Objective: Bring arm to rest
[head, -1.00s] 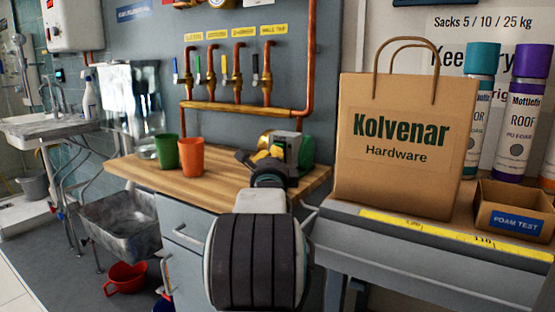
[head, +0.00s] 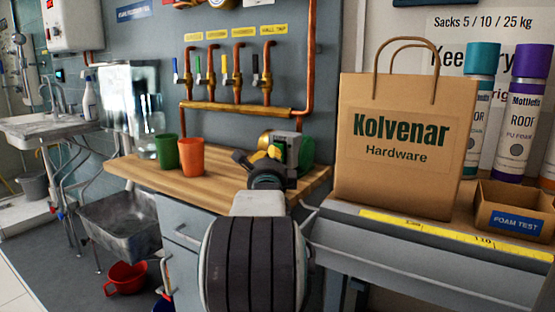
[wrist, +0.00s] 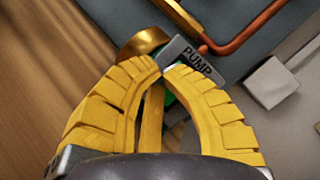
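My arm reaches forward over the wooden counter (head: 222,190). My gripper (head: 271,153) has yellow fingers and is in front of a green and grey pump with a brass part (head: 292,146). In the wrist view the two ribbed fingers of my gripper (wrist: 164,68) come together at their tips, with nothing seen held between them. The grey block marked PUMP (wrist: 192,60) lies just beyond the tips, with the brass part beside it. I cannot tell whether the tips touch it.
A green cup (head: 166,152) and an orange cup (head: 191,158) stand left of my gripper. A paper bag (head: 400,170) and a cardboard box (head: 515,212) are on the right-hand bench. Copper pipes with valves (head: 238,108) run along the wall behind.

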